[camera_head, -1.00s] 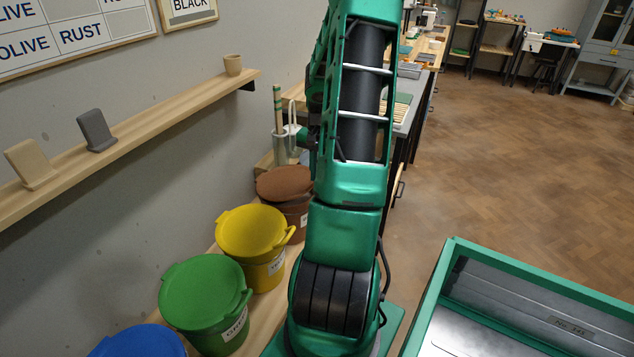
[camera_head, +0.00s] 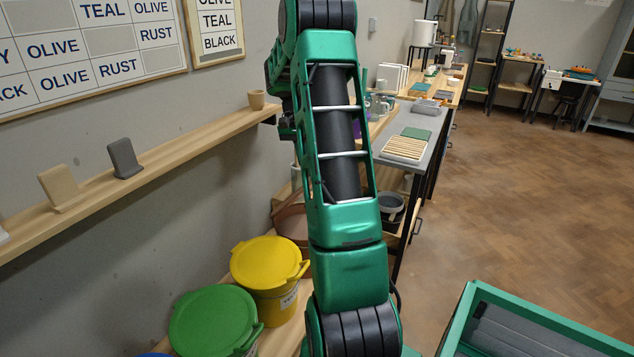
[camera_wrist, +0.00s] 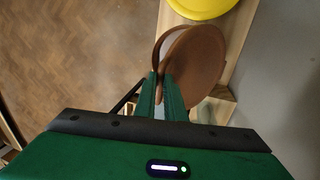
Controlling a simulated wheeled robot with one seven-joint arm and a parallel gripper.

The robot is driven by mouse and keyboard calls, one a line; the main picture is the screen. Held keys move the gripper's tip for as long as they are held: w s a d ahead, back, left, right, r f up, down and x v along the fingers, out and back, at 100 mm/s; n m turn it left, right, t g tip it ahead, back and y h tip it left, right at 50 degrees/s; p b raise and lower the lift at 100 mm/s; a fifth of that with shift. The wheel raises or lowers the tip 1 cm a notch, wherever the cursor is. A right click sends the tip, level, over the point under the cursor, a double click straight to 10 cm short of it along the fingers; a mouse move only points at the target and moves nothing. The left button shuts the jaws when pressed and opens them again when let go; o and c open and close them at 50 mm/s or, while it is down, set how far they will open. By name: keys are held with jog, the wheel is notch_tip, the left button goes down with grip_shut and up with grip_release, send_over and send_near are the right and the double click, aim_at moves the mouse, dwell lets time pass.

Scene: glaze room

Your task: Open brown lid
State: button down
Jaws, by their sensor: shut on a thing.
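The brown lid (camera_wrist: 197,62) shows as a round disc in the wrist view, just beyond my fingers. My gripper (camera_wrist: 160,80) is shut on its near edge. A curved brown rim (camera_wrist: 157,48) with a paler inside shows to the left of the disc, so the lid looks tilted off the brown bucket's rim. In the head view the brown lid (camera_head: 289,222) is partly hidden behind my arm and looks tilted up. My gripper is hidden there, and most of the bucket is covered.
The yellow-lidded bucket (camera_head: 268,264) stands beside the brown one, then the green-lidded bucket (camera_head: 213,322). A wall shelf (camera_head: 150,152) runs above them. A workbench (camera_head: 425,155) with a slatted rack lies beyond. The floor at right is open past a green-edged bin (camera_head: 530,318).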

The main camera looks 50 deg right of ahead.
jog(key=w, duration=0.1)
jog(key=w+a+r, duration=0.1)
jog(key=w, duration=0.3)
jog(key=shift+w+a+r, duration=0.15)
jog(key=shift+w+a, duration=0.05)
jog(key=shift+a, duration=0.05)
jog(key=c, duration=1.8)
grip_release()
jog(key=shift+c, duration=0.2)
jog(key=shift+d+r, duration=0.15)
jog(key=v, duration=1)
jog(key=shift+w+r, duration=0.15)
jog(key=shift+r, duration=0.2)
